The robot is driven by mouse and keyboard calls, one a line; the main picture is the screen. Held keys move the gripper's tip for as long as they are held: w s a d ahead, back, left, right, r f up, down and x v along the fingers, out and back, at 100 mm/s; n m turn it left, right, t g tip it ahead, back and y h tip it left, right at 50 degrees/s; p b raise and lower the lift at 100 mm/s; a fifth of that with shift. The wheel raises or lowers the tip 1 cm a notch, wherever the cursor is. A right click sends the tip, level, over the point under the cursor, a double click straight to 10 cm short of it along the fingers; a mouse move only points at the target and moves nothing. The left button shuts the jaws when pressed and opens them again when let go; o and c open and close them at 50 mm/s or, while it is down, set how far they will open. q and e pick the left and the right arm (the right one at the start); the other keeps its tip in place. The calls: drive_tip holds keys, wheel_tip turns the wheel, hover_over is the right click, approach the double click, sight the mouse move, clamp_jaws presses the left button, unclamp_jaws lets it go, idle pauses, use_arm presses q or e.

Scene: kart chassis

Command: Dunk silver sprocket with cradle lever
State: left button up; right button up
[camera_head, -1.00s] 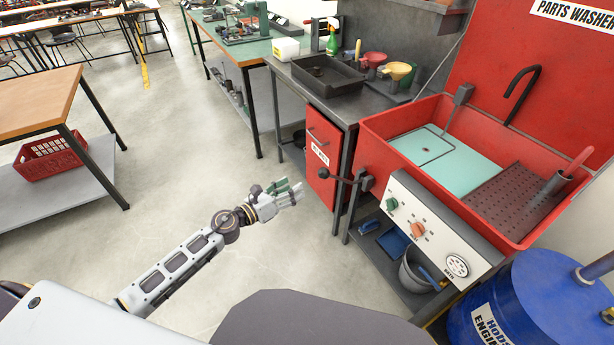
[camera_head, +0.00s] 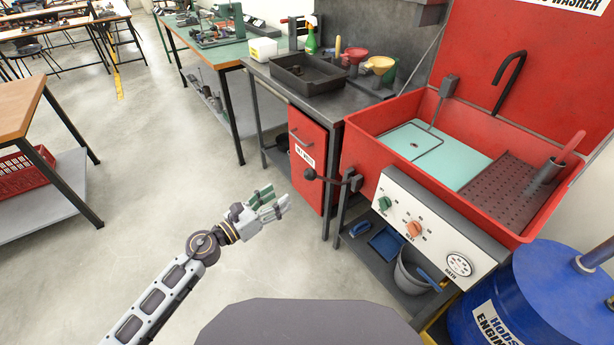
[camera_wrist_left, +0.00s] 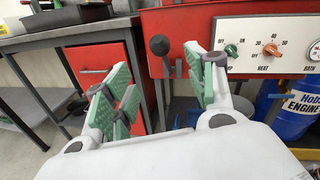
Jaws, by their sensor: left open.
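The cradle lever (camera_head: 328,178) is a dark rod with a black ball knob on the front left side of the red parts washer (camera_head: 365,150). The knob also shows in the left wrist view (camera_wrist_left: 160,45), beyond the fingertips and between the two sides of the jaw. My left gripper (camera_head: 268,198) is open and empty, left of and a little below the knob, apart from it. Its green-padded fingers (camera_wrist_left: 160,88) spread wide in the left wrist view. I cannot make out a silver sprocket in either view. My right gripper is not in view.
The washer holds a teal surface (camera_head: 460,165) and a brown perforated tray (camera_head: 505,190). Its control panel (camera_head: 440,225) has green and orange knobs. A blue drum (camera_head: 545,290) stands at right. A red cabinet (camera_head: 310,160) stands behind the lever.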

sight(309, 176)
use_arm(q)
drive_tip(key=p+x, duration=0.1)
drive_tip(key=x, duration=1.2)
drive_tip(key=shift+w+d, duration=0.1)
drive_tip(key=shift+w, duration=0.05)
drive_tip(key=shift+w+d+f, duration=0.1)
drive_tip(key=shift+w+d, duration=0.1)
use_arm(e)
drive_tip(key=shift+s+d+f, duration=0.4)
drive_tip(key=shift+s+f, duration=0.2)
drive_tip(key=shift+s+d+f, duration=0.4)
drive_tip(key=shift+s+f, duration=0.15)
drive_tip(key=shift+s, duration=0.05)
